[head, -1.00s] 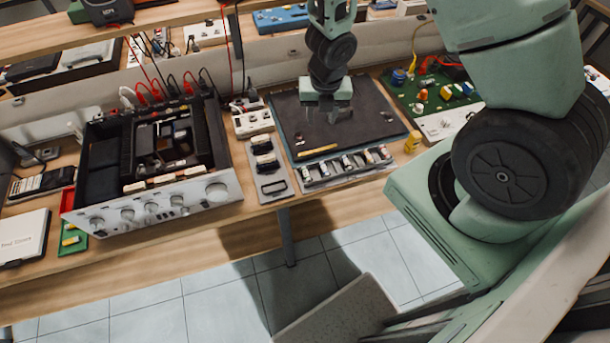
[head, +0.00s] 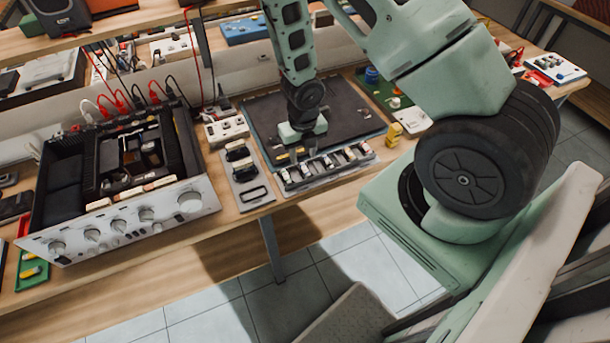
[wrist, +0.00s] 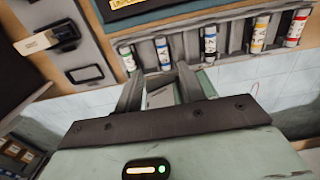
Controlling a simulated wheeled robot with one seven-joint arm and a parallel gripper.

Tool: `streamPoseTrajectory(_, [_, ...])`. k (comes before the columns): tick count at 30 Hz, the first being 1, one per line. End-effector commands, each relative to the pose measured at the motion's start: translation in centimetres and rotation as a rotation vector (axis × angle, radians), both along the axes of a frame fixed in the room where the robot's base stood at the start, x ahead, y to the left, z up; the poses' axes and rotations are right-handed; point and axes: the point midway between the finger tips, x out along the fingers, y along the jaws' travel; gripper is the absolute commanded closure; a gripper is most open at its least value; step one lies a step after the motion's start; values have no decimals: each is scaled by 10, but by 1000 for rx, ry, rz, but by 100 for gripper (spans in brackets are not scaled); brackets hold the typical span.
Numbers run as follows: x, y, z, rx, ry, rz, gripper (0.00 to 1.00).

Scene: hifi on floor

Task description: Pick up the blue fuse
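Short cylindrical fuses with coloured bands stand in a grey slotted rack (head: 322,178), which also shows in the wrist view (wrist: 235,58). In the wrist view, a white fuse with blue markings (wrist: 162,53) lies just beyond the gap between my fingertips. A green-marked fuse (wrist: 128,59) is to its left and another bluish-marked fuse (wrist: 210,43) to its right. My gripper (wrist: 160,73) is open and empty, pointing at the rack.
A yellow fuse (wrist: 259,34) and a red one (wrist: 297,28) stand further right in the rack. A grey plate with black holders (head: 246,178) lies left of it, and an opened amplifier (head: 130,215) beyond. A dark mat (head: 350,108) lies behind; a yellow block (head: 394,134) is at right.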

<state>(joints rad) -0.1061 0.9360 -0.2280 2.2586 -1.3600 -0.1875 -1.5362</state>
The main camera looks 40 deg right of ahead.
Motion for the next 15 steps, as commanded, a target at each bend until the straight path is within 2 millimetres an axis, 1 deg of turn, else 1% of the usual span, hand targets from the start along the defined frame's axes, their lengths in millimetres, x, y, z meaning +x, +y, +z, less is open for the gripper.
streamPoseTrajectory(5, [0, -2, -10, -2, 2, 0, 61])
streamPoseTrajectory(11, [2, -7, -33, -2, 3, 1, 61])
streamPoseTrajectory(15, [2, -7, -49, -1, 2, 1, 61])
